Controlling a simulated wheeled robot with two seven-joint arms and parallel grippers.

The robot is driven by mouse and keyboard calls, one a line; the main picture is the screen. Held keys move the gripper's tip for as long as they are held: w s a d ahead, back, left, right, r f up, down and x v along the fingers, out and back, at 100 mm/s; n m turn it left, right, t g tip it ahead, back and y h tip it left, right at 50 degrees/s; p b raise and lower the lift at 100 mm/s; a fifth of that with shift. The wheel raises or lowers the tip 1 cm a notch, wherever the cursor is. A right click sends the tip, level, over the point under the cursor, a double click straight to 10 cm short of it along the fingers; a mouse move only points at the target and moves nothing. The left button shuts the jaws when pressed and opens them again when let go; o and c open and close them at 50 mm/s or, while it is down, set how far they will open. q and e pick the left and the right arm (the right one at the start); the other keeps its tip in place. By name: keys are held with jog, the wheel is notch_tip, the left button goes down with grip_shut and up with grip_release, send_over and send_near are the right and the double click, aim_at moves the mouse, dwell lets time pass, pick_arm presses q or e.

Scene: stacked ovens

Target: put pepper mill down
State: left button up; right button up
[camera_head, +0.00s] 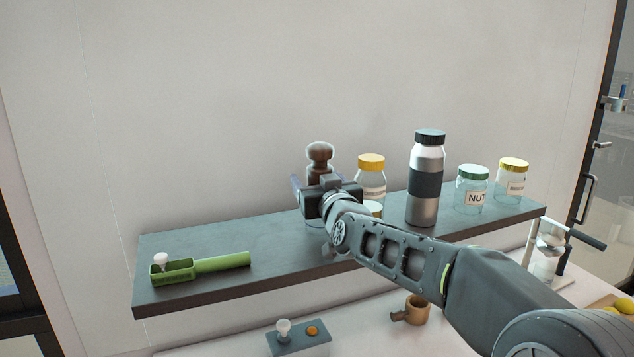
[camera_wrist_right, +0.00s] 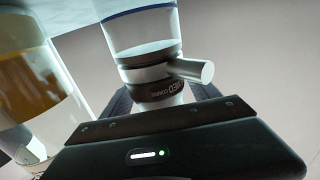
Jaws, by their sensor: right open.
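The pepper mill (camera_head: 319,155) has a brown knobbed top and stands upright at the shelf's back; the gripper hides its middle. In the right wrist view the pepper mill (camera_wrist_right: 150,55) shows a clear body, a dark lettered ring and a short light peg, between the fingers. My right gripper (camera_head: 318,190) is open around the mill at the grey shelf (camera_head: 275,255). Whether the mill's base touches the shelf is hard to see. My left gripper is not in view.
A yellow-lidded jar (camera_head: 371,163) stands close right of the mill. Further right are a steel bottle (camera_head: 426,208), a green-lidded jar (camera_head: 472,173) and another yellow-lidded jar (camera_head: 514,165). A green holder (camera_head: 220,263) lies left. The shelf between holder and gripper is clear.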

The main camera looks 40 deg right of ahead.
jog(key=shift+r, duration=0.1)
jog(key=b+v, duration=0.3)
jog(key=v, duration=0.9)
jog(key=shift+o, duration=0.3)
